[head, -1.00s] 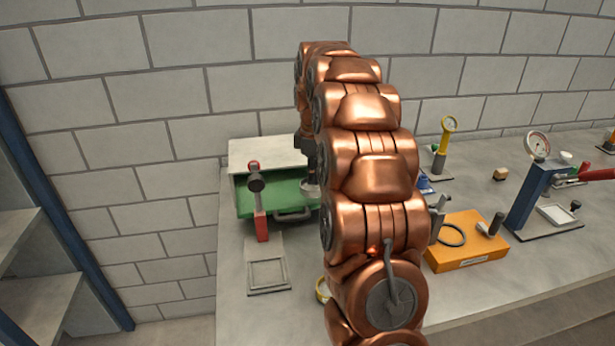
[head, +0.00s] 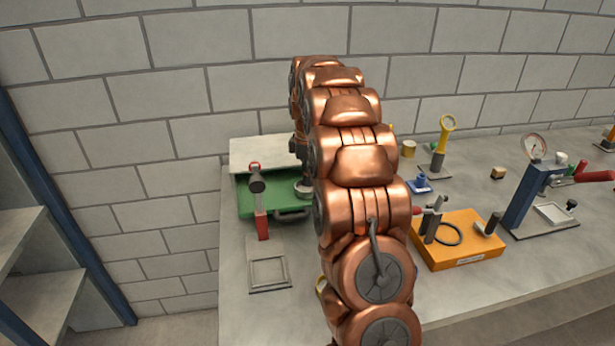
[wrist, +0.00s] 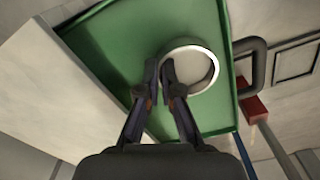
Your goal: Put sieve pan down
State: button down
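The sieve pan is a small pale round ring (wrist: 212,68) over the green sandbed tray (wrist: 130,40) in the wrist view. It also shows in the head view (head: 303,190), near the tray's right part and partly behind my arm. My gripper (wrist: 160,72) has its two fingertips close together at the pan's left rim, one on each side of the wall, so it appears to pinch it. The pan is on or just above the green surface; I cannot tell which. In the head view my arm hides the fingers.
A grey handle (head: 292,215) is on the tray's front edge. A pale block (head: 265,152) lies behind. An orange box (head: 460,250) and a blue gauge stand (head: 530,195) are to the right.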

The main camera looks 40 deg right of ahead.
jog(key=shift+f, duration=0.35)
jog(key=shift+f, duration=0.1)
jog(key=shift+f, duration=0.15)
jog(key=c, duration=1.3)
grip_release()
jog(key=shift+r+b, duration=1.6)
jog(key=shift+r, duration=4.55)
